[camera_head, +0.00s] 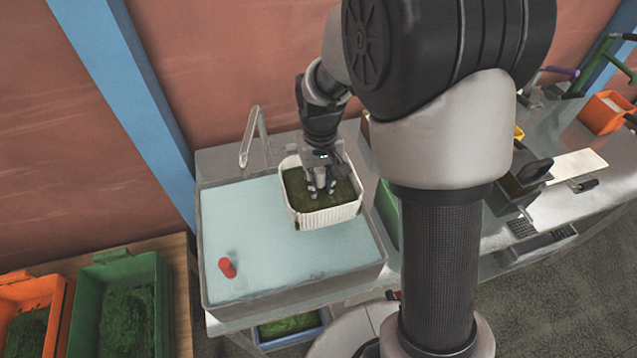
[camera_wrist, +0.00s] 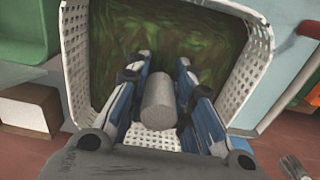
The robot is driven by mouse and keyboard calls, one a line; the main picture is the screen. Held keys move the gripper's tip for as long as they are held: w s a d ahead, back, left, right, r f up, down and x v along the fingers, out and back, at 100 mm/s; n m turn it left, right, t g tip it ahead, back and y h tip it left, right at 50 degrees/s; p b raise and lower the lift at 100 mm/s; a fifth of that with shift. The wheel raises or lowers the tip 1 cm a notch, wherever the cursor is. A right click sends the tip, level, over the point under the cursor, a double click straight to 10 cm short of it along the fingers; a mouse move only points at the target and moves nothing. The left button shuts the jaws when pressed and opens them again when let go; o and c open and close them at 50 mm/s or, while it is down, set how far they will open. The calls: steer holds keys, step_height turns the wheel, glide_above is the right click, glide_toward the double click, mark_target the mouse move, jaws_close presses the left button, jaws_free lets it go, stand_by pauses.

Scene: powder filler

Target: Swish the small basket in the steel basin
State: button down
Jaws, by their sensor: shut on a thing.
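The small basket (camera_head: 327,218) is white, with perforated walls and green leafy matter inside. It is at the back right of the steel basin (camera_head: 295,297), which holds pale blue water. I cannot tell whether its bottom is in the water or just above it. My gripper (camera_head: 322,187) points down into the basket. In the wrist view my gripper (camera_wrist: 163,66) is shut on a grey cylindrical grip (camera_wrist: 158,102), and the basket's rim (camera_wrist: 238,8) surrounds the fingers. The basket's underside is hidden.
A red cylinder (camera_head: 227,267) is at the left of the basin. A tap (camera_head: 249,137) stands behind it. Orange (camera_head: 62,310) and green (camera_head: 163,312) crates of green matter are at left. A bench with tools and an orange box (camera_head: 605,112) extends right. The basin's front half is mostly clear.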

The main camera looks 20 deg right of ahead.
mark_target(321, 195)
steer(key=shift+s+d+f+b, duration=0.1)
steer(key=shift+d+f+b, duration=0.05)
steer(key=shift+f+b, duration=1.85)
step_height(321, 195, down, 13)
steer(key=b, duration=0.8)
steer(key=shift+r, duration=0.1)
steer(key=shift+s, duration=0.1)
